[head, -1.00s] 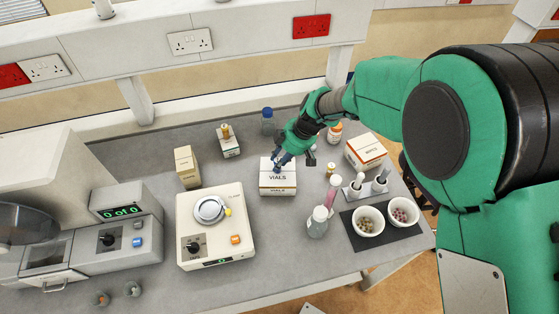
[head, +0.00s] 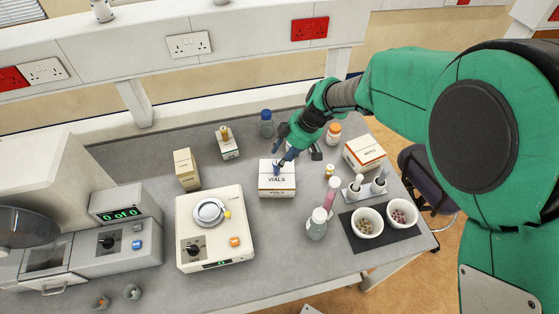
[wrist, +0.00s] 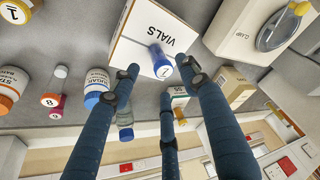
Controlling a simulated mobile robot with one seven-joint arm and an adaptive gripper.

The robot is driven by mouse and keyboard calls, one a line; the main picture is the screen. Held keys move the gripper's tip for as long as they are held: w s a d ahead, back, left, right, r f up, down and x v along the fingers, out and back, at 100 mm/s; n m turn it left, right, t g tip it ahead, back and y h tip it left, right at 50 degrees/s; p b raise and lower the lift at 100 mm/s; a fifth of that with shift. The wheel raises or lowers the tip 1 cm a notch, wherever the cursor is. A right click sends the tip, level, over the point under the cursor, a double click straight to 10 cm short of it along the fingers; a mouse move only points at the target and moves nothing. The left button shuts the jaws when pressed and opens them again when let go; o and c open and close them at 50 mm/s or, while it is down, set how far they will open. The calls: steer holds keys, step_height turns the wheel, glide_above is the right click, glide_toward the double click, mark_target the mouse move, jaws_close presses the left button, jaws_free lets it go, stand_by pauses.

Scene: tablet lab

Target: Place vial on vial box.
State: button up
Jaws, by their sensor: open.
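A small blue vial (wrist: 156,53) with a white top marked 1 stands on top of the white vial box (wrist: 126,52) in the wrist view. In the head view the vial (head: 277,168) is upright on the upper face of the box (head: 277,189), which is lettered VIALS. My gripper (wrist: 163,80) is open, with its fingers spread around and beyond the numbered top, apart from the vial. In the head view my gripper (head: 285,157) is just above and right of the vial, partly covering the box's back edge.
A blue-capped bottle (head: 267,124) is behind. A tan carton (head: 186,168) stands left, with bare bench between it and the box.

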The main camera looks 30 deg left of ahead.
steer(key=v, duration=0.7)
steer(key=shift+r, duration=0.25)
steer(key=shift+d, duration=0.1)
stand_by(0.5)
steer(key=s+d+r+m+t+h, duration=0.15)
steer(key=d+r+m, duration=0.35)
steer(key=d+r, duration=0.6)
steer(key=d+r+m+t+y, duration=0.15)
steer(key=d+r+m, duration=0.45)
steer(key=d, duration=1)
steer(key=s+d+r+m+t+h, duration=0.2)
steer(key=s+d+m, duration=0.3)
steer(key=s+d, duration=0.3)
steer(key=s+d+r+m+t+h, duration=0.1)
steer(key=s+d+m, duration=0.4)
steer(key=d, duration=0.8)
steer(key=s+r+h, duration=0.1)
steer(key=s, duration=0.2)
steer(key=shift+s+d+r+t, duration=0.25)
steer(key=shift+d+t, duration=0.15)
